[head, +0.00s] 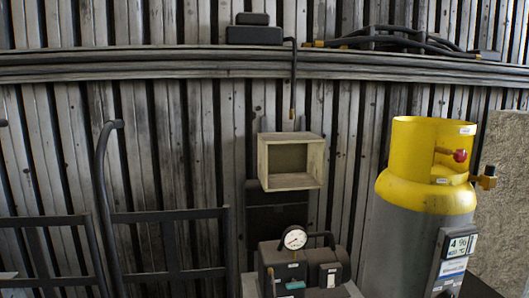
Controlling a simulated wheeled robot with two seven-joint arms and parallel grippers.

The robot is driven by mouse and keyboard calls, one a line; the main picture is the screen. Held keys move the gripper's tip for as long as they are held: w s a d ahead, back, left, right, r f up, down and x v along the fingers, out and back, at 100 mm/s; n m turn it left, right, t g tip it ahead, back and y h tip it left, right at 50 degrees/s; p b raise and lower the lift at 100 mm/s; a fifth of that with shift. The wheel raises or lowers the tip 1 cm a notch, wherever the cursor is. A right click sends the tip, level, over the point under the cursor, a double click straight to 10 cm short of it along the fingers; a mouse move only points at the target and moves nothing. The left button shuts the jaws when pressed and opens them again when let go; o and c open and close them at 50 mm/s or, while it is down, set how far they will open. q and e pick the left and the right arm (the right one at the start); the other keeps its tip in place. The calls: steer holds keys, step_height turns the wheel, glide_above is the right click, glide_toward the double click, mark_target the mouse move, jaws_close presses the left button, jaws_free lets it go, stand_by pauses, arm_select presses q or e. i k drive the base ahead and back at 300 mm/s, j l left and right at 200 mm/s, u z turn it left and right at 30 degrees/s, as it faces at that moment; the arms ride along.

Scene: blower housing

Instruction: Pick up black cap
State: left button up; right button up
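I cannot make out a thing that is clearly the black cap in the head view. Neither of my grippers is in view. A two-step black block (254,31) sits on the wall ledge at the top, with a dark pipe beside it, but I cannot tell whether it is a cap.
A grey cylinder with a yellow collar (428,155) stands at the right. A dark machine with a round gauge (295,237) stands at the bottom centre, below an open pale box (291,161). Black metal frames (172,255) stand at the left. A slatted wall (190,150) closes the back.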

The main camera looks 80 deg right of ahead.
mark_target(490, 169)
steer(key=z, duration=4.05)
